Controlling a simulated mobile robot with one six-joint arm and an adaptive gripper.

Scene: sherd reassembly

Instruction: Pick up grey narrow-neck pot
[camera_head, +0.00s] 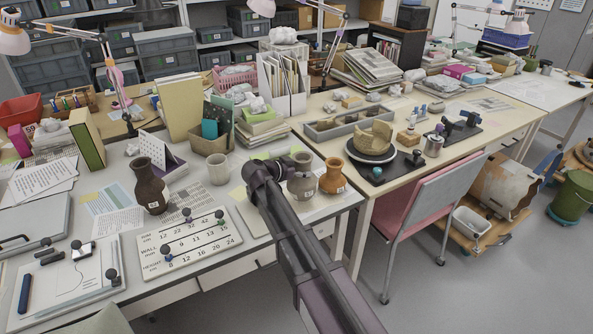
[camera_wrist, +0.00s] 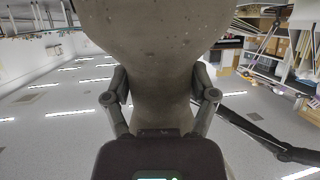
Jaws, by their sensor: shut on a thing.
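The grey narrow-neck pot (camera_head: 301,187) stands upright near the right edge of the left table, with a small label on its front. My gripper (camera_head: 297,161) is at its neck. In the wrist view the grey pot (camera_wrist: 158,35) fills the upper middle, and my gripper (camera_wrist: 160,80) is shut on its neck, one finger on each side. The pot's base is outside the wrist view. I cannot tell in the head view whether the pot touches the table. An orange-brown pot (camera_head: 333,178) is close on its right. A dark brown pot (camera_head: 149,189) stands further left.
A measuring board (camera_head: 188,243) with sliding knobs lies at the front. A pink chair (camera_head: 425,205) stands by the right table, which holds a partly built vessel (camera_head: 371,142) on a round stand.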

